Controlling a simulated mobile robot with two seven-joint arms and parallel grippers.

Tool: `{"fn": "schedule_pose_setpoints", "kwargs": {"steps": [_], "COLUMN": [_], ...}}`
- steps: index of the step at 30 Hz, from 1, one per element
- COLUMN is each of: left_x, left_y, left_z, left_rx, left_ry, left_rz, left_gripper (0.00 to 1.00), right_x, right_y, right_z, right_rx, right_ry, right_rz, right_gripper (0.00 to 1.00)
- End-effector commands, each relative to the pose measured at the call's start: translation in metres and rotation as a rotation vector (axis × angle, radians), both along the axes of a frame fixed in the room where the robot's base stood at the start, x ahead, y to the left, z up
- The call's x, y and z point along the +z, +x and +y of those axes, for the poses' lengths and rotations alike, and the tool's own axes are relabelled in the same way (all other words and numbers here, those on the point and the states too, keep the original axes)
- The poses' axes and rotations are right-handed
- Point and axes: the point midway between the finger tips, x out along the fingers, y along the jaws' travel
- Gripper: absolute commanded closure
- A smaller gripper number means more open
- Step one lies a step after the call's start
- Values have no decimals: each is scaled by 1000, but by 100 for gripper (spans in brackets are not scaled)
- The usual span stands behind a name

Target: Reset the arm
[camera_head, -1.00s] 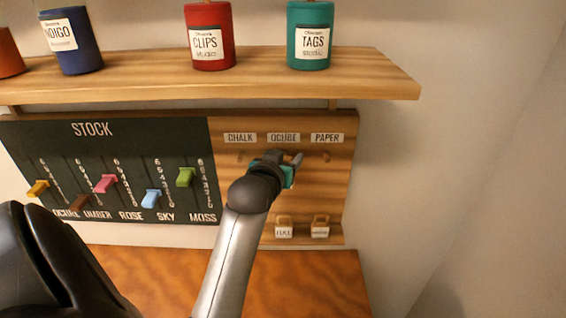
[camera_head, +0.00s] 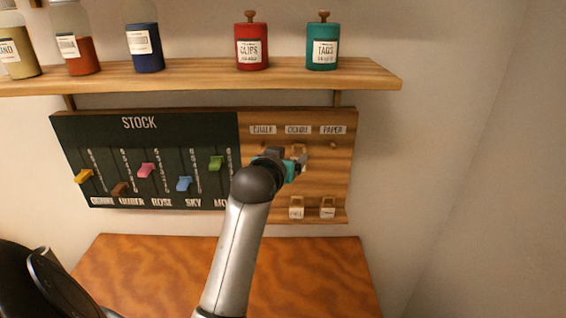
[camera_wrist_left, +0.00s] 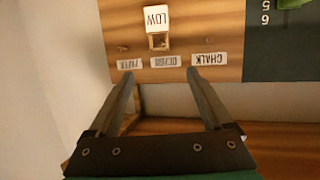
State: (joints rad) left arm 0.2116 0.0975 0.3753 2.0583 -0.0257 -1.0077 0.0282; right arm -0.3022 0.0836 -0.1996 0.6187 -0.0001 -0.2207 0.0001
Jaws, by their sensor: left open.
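My left gripper (camera_head: 290,160) is open and empty in front of the wooden peg board (camera_head: 341,180). In the left wrist view, which shows the board upside down, its two fingertips (camera_wrist_left: 160,75) are wide apart, with the OCHRE label between them. A tag reading LOW (camera_wrist_left: 157,18), with a wooden loop, hangs at the peg under OCHRE, beyond the fingertips and apart from them. In the head view the gripper partly hides this tag. My right gripper is not in view.
Two more tags (camera_head: 297,211) (camera_head: 327,211) sit at the board's lower ledge. The STOCK board (camera_head: 139,152) with coloured sliders is at left. A shelf (camera_head: 200,82) above carries jars and canisters. The brown table (camera_head: 300,285) below looks clear.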

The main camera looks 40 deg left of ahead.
Motion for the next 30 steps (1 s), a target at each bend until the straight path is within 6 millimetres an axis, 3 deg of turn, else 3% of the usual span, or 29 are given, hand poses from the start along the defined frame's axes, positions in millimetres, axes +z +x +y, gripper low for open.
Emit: {"fn": "schedule_pose_setpoints", "kwargs": {"steps": [11,14,17,20,24,30], "left_x": [2,-9,-38,-81,-140,-191], "left_y": [2,-2,-17,-44,-101,-185], "left_z": [-1,-9,-30,-63,-113,-168], "left_rx": [-3,-20,-64,-133,-243,-373], "left_ry": [1,3,7,8,-3,-35], "left_rz": [1,34,123,261,477,726], "left_gripper": [16,16,16,16,16,16], "right_x": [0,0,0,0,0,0], "right_y": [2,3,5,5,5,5], "right_z": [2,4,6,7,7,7], "right_rx": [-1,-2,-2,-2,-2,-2], "right_ry": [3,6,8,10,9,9], "right_rz": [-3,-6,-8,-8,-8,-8], "right_gripper": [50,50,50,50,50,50]}}
